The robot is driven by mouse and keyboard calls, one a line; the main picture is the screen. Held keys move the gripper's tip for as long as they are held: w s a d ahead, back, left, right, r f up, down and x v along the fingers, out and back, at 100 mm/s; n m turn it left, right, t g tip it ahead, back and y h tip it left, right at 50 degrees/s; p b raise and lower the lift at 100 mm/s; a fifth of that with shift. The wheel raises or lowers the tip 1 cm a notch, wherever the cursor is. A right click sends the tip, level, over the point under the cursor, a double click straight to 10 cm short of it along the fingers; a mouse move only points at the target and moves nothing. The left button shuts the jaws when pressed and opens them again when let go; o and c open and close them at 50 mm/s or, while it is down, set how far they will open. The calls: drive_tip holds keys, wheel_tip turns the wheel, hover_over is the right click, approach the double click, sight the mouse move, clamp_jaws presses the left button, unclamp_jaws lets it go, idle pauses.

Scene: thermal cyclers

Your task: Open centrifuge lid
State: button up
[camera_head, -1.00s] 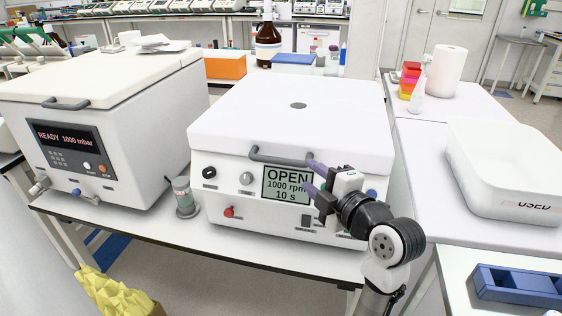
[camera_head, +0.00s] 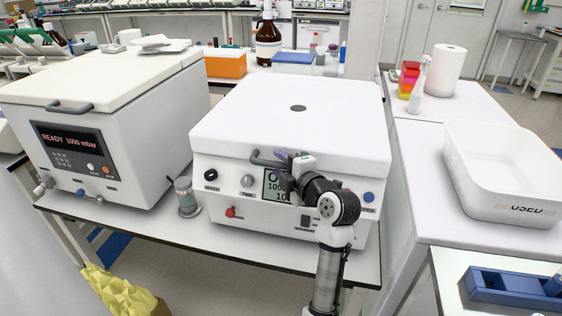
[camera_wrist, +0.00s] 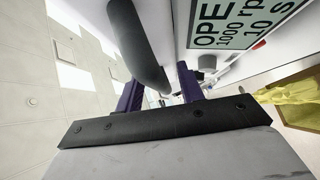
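The centrifuge (camera_head: 225,205) is the white box in the middle of the bench. Its white lid (camera_head: 245,115) lies flat and closed, with a dark grey handle (camera_head: 263,161) at the front edge. Its display (camera_head: 270,187) is partly hidden by my arm; the wrist view shows "OPE", "1000 rp" and "10 s" on it (camera_wrist: 235,25). My gripper (camera_head: 287,160) is at the right part of the handle. In the wrist view, its purple fingers (camera_wrist: 160,88) are apart, and the handle (camera_wrist: 138,45) reaches down between them. I cannot tell whether they touch it.
A second white device (camera_head: 120,155) reading "READY 1000 mbar" stands left. A small grey container (camera_head: 187,197) sits between the devices. A white tray (camera_head: 500,190), a blue rack (camera_head: 500,287) and a paper roll (camera_head: 447,75) are on the right. A yellow bag (camera_head: 120,292) stands below the bench.

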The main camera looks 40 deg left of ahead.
drive_tip(key=shift+w+a, duration=0.1)
drive_tip(key=shift+a, duration=0.05)
clamp_jaws()
idle(0.4)
